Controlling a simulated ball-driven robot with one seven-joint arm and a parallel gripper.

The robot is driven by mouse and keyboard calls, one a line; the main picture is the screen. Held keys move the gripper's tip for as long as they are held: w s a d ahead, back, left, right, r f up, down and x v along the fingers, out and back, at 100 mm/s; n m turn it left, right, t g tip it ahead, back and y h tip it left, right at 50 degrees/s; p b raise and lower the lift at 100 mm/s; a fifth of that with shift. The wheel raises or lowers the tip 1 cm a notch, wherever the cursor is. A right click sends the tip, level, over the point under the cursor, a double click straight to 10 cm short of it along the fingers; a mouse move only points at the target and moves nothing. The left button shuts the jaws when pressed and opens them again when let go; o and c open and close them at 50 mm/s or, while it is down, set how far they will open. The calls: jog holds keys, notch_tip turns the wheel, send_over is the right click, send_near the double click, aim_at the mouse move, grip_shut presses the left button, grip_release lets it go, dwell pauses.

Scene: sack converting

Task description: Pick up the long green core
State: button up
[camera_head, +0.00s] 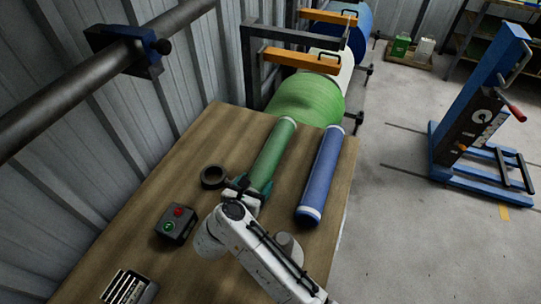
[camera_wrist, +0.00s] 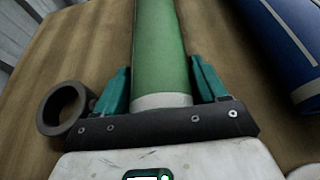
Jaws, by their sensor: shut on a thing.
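The long green core (camera_head: 272,155) lies lengthwise on the wooden table, with pale bands at its ends. It also fills the middle of the wrist view (camera_wrist: 160,50). My gripper (camera_head: 252,189) is at the near end of the core. In the wrist view its teal fingers (camera_wrist: 160,90) stand one on each side of the core and are shut on it. The pale near end of the core lies between the fingers, close to the dark gripper plate. Whether the core is clear of the table cannot be told.
A blue core (camera_head: 321,175) lies to the right of the green one. A black tape ring (camera_head: 213,177) is to the left, and a control box (camera_head: 176,224) with red and green buttons is nearer. The wooden table (camera_head: 190,150) has bare room at its far left.

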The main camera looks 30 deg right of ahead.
jog(key=shift+c, duration=1.6)
jog(key=shift+r, duration=0.2)
